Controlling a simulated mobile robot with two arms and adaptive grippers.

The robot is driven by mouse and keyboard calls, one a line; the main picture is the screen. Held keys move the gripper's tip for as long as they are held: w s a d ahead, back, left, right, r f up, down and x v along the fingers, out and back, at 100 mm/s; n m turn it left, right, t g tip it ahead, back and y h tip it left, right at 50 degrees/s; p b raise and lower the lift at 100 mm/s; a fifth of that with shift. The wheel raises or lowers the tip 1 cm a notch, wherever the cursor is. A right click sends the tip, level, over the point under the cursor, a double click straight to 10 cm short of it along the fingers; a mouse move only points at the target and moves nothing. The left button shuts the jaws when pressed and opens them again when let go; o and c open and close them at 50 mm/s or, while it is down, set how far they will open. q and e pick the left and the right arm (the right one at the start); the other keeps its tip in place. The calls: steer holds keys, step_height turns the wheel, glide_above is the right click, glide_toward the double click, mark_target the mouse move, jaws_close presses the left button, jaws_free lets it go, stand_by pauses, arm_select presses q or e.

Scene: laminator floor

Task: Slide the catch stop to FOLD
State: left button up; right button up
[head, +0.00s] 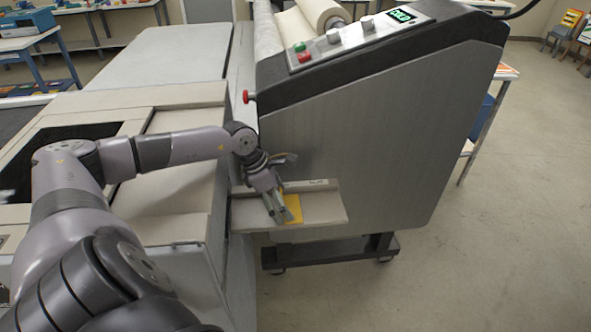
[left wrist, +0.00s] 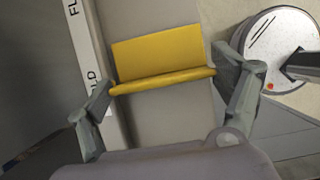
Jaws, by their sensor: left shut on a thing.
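The catch stop is a yellow block with a raised lip (left wrist: 158,52), sitting on a pale tray (head: 322,207) at the side of the laminator. In the head view it shows as a yellow patch (head: 293,209) partly behind my fingers. My left gripper (head: 280,213) reaches down to it and is shut on it; in the left wrist view its fingers (left wrist: 163,84) hold the stop's two ends. A white label strip (left wrist: 86,55) on the left reads "FL" farther off and "LD" nearer, beside the stop; a finger partly covers the strip. My right gripper is out of view.
The grey laminator housing (head: 370,140) rises just behind the tray, with a red knob (head: 249,96) on its left edge and a control panel (head: 360,35) on top. A beige machine bed (head: 185,165) lies left. The floor (head: 500,230) at right is clear.

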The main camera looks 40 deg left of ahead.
arm_select(q)
steer(key=shift+s+a+f, duration=0.15)
steer(key=shift+s+a, duration=0.05)
steer(key=shift+w+d, duration=0.1)
steer(key=o, duration=1.3)
steer(key=shift+o, duration=1.2)
steer(key=shift+r, duration=0.2)
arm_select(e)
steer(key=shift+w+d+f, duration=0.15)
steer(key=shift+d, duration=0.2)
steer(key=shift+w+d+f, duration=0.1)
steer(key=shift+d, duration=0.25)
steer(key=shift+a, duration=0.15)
